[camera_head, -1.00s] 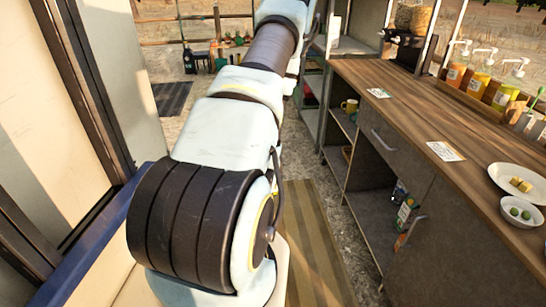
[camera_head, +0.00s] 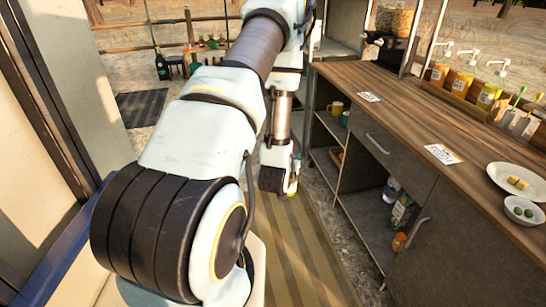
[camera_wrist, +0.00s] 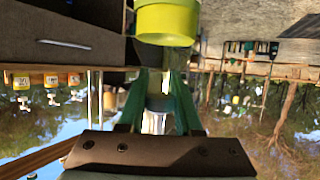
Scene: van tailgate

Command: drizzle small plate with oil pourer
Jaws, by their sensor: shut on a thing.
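My gripper (camera_wrist: 160,105) has two green fingers shut on a clear item with a yellow-green end (camera_wrist: 167,22), which looks like the oil pourer; fingers and blur hide part of it. In the head view a bit of yellow (camera_head: 291,189) shows below my wrist, over the striped mat, low beside the counter. A white plate (camera_head: 497,176) with yellow cubes lies on the counter at the far right. My gripper is well away from both. The wrist view is upside down.
The striped mat (camera_head: 310,250) is clear floor.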

